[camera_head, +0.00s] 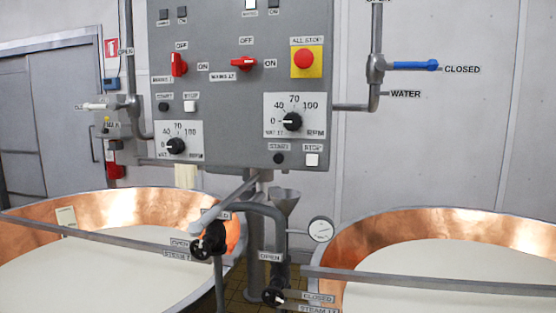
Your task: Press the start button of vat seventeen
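A grey control panel (222,110) hangs on a post between two copper vats. Low on its right side, a small black round button (278,158) sits under a START label, with a white STOP button (312,159) to its right. Higher on the left, another black START button (163,106) sits beside a white STOP button (190,106). Each pair has a speed dial near it, the right dial (292,121) above its pair and the left dial (175,146) below its pair. The vat numbers are too small to read surely. Neither gripper is in view.
The left vat (110,209) and right vat (450,222) hold pale liquid. A red ALL STOP button (304,59) and two red switches are on the panel. A blue-handled water valve (412,65) is at right.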

